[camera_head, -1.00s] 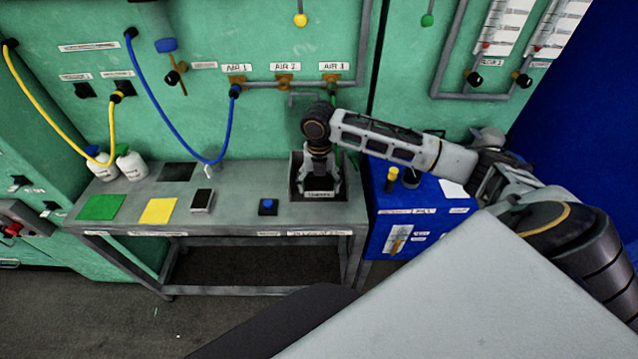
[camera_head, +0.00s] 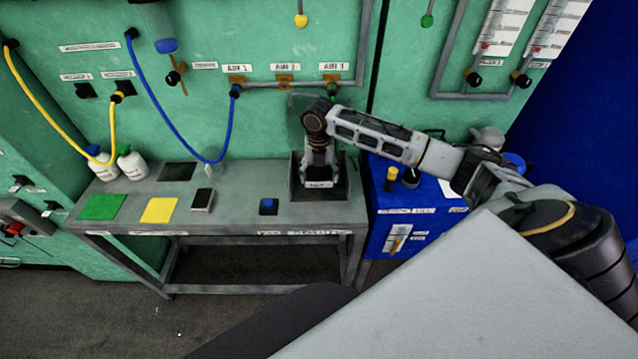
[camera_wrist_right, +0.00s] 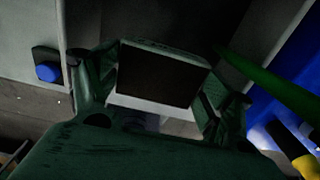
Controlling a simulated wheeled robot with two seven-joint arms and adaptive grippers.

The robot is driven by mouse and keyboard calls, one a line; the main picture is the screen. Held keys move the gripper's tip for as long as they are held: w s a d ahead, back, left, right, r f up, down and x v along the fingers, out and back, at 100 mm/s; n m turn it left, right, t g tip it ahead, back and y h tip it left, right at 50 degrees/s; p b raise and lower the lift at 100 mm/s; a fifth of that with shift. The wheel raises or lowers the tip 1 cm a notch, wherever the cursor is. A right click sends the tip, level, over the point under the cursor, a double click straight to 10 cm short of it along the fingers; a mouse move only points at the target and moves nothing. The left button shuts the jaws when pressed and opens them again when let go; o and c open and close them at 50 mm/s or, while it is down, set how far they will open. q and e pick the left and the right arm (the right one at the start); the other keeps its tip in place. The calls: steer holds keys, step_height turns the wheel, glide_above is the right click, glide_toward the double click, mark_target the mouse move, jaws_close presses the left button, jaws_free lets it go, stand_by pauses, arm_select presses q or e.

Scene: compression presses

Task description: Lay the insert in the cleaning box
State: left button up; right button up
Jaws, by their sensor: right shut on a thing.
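The cleaning box (camera_head: 342,186) is a grey open box at the right end of the bench. My right gripper (camera_head: 319,177) points down inside its outline in the head view. It is shut on the insert (camera_head: 318,185), a small block with a pale labelled edge. In the right wrist view the insert (camera_wrist_right: 158,78) shows a dark face and pale rim between the fingers of my right gripper (camera_wrist_right: 160,90). The box's dark interior lies beyond it. I cannot tell whether the insert touches the box floor. My left gripper is not in view.
On the bench (camera_head: 240,205) are a blue button (camera_head: 268,205), a small dark block (camera_head: 202,199), a yellow mat (camera_head: 159,210), a green mat (camera_head: 102,207) and white bottles (camera_head: 132,163). A blue cabinet (camera_head: 385,235) stands right of the bench. A blue hose (camera_head: 178,125) hangs behind.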

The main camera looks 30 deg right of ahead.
mark_target(319, 190)
step_height(319, 190, down, 4)
steer(key=shift+f, duration=0.15)
steer(key=shift+w+d+f+p, duration=0.15)
steer(key=shift+w+f+p, duration=0.05)
steer(key=shift+f+p, duration=0.1)
steer(key=shift+f, duration=0.1)
stand_by(0.4)
steer(key=o, duration=1.3)
steer(key=shift+c, duration=0.2)
steer(key=shift+r, duration=3.9)
